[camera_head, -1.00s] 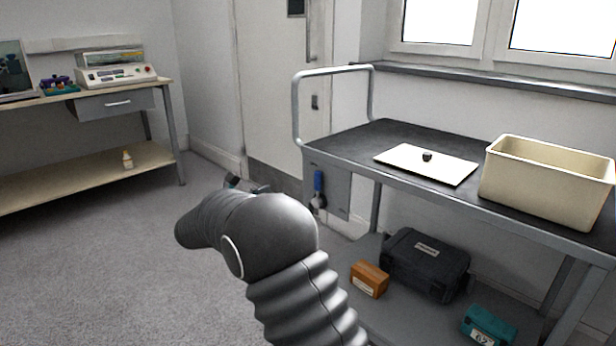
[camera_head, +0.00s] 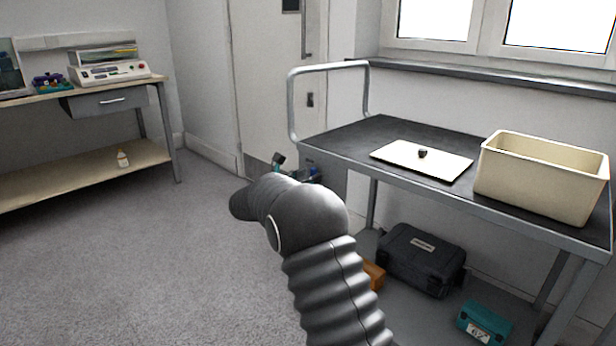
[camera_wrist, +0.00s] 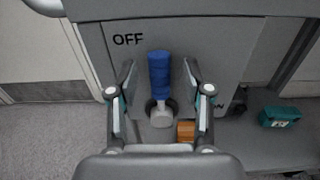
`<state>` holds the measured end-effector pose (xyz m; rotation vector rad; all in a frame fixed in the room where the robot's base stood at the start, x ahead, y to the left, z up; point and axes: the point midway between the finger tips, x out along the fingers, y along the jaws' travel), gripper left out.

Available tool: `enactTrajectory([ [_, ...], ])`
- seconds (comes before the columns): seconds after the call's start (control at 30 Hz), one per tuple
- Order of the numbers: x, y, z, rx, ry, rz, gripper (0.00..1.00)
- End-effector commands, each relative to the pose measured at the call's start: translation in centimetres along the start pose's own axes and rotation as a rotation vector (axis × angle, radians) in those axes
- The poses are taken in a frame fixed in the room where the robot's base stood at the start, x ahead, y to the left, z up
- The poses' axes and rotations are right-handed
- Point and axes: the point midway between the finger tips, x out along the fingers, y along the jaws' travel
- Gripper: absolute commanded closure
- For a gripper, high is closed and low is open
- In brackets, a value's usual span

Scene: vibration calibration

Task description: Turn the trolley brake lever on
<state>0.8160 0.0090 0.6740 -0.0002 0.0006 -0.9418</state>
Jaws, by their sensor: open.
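The brake lever (camera_wrist: 159,75) has a blue grip and stands upright from a grey round pivot on the grey side panel (camera_wrist: 215,45) of the trolley (camera_head: 470,212). The word OFF is printed to the upper left of the grip. Another label at lower right is mostly hidden by my right finger. My gripper (camera_head: 297,168) is open. In the wrist view its two fingers stand on either side of the lever, with gaps showing on both sides. In the head view, my arm hides most of the lever.
The trolley top holds a white board (camera_head: 400,158) with a small black knob and a cream bin (camera_head: 535,185). On its lower shelf are a black case (camera_head: 420,262), an orange-brown box (camera_wrist: 186,131) and a teal box (camera_head: 484,322). Open floor lies left, before a workbench (camera_head: 85,165).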

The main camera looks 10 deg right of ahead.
Motion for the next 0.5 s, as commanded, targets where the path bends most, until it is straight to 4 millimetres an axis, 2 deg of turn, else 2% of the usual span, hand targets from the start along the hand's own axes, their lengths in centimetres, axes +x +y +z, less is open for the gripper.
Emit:
enactTrajectory([
  [0.37,0.66,-0.02,0.04,0.000,-0.001,0.000,0.50],
  [0.47,0.65,-0.02,0.04,0.000,-0.001,0.000,0.70],
  [0.5,0.65,-0.02,0.04,0.000,-0.001,0.000,0.80],
])
